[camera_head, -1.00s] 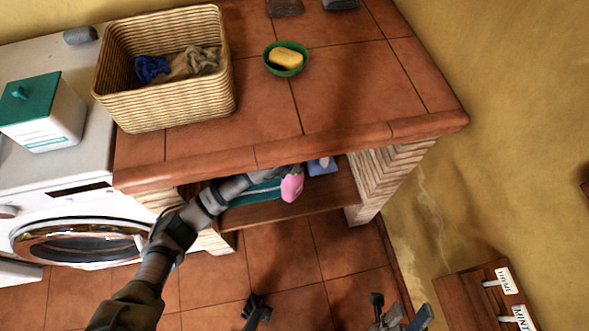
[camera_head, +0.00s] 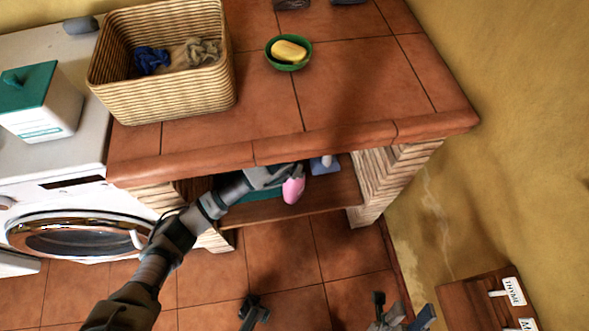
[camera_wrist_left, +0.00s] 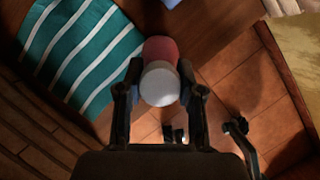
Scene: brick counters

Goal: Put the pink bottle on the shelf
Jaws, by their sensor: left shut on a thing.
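The pink bottle (camera_head: 293,190) is at the front of the wooden shelf (camera_head: 265,211) under the tiled counter. In the left wrist view, the pink bottle (camera_wrist_left: 158,49) with its white cap (camera_wrist_left: 160,84) is between the fingers of my left gripper (camera_wrist_left: 160,92), which is shut on it. My left arm reaches under the counter edge, and the left fingers are mostly hidden in the head view. I cannot tell whether the bottle touches the shelf. My right gripper (camera_head: 385,315) is at the bottom of the head view, low over the floor, and it looks open and empty.
A teal striped cloth (camera_wrist_left: 80,55) lies on the shelf beside the bottle, with a blue item (camera_head: 324,166) to the right. The counter edge (camera_head: 290,147) overhangs the shelf, and a brick pillar (camera_head: 385,185) bounds it. A wicker basket (camera_head: 165,95) and green soap dish (camera_head: 288,55) stand above.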

